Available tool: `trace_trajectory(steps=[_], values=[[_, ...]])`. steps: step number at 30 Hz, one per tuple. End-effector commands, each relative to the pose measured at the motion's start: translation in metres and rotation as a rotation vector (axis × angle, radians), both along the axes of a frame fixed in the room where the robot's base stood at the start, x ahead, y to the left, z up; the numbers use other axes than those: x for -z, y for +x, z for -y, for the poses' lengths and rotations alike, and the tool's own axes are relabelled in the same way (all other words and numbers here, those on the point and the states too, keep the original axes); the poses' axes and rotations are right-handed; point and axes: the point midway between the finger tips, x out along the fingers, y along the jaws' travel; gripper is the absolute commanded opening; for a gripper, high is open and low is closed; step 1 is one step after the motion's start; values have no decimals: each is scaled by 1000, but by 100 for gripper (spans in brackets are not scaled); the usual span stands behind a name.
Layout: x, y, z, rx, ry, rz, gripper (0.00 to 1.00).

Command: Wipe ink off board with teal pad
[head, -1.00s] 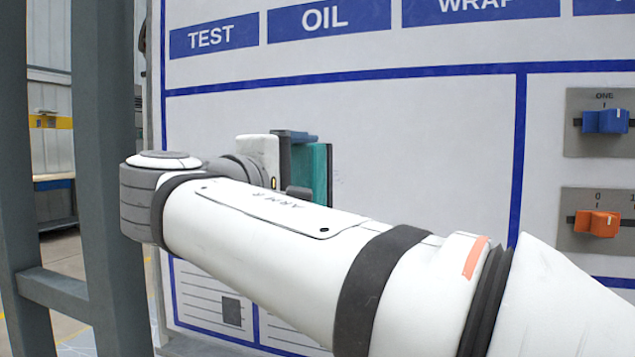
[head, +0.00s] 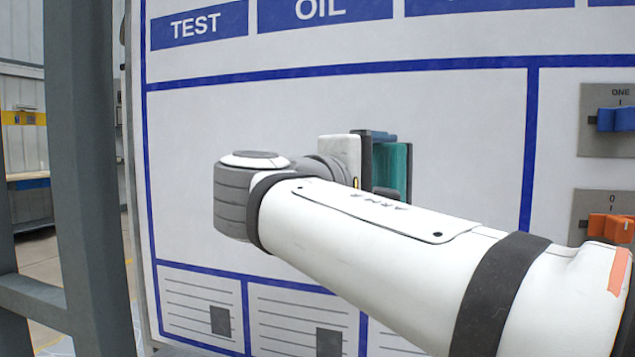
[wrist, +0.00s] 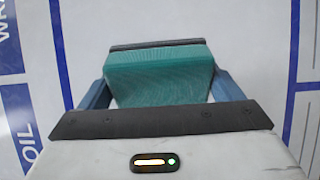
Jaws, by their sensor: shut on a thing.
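The teal pad (head: 392,168) is held against or very close to the white board (head: 230,120); I cannot tell if it touches. My gripper (wrist: 158,85) is shut on the pad, with a blue finger at each side of it in the wrist view, where the pad (wrist: 160,72) fills the middle. In the head view my gripper (head: 378,140) is seen from the side, in the large panel under the TEST and OIL labels. No ink marks show on the visible board; the area behind the pad and my arm is hidden.
A blue slider switch (head: 615,119) and an orange one (head: 610,228) sit on grey plates at the board's right. Printed sheets (head: 200,300) line the bottom. A grey post (head: 85,150) stands at the left. The panel left of my arm is clear.

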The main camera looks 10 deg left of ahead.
Motion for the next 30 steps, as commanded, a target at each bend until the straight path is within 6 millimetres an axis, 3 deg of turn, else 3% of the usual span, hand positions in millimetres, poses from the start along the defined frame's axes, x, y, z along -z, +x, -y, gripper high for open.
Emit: trace_trajectory(steps=[6, 10, 21, 30], values=[[-22, 12, -31, -65, -79, -62, 57], [-25, 19, -52, -124, -152, -112, 57], [-20, 25, -100, -316, -387, -230, 57], [-8, 13, -120, -466, -590, -289, 57]])
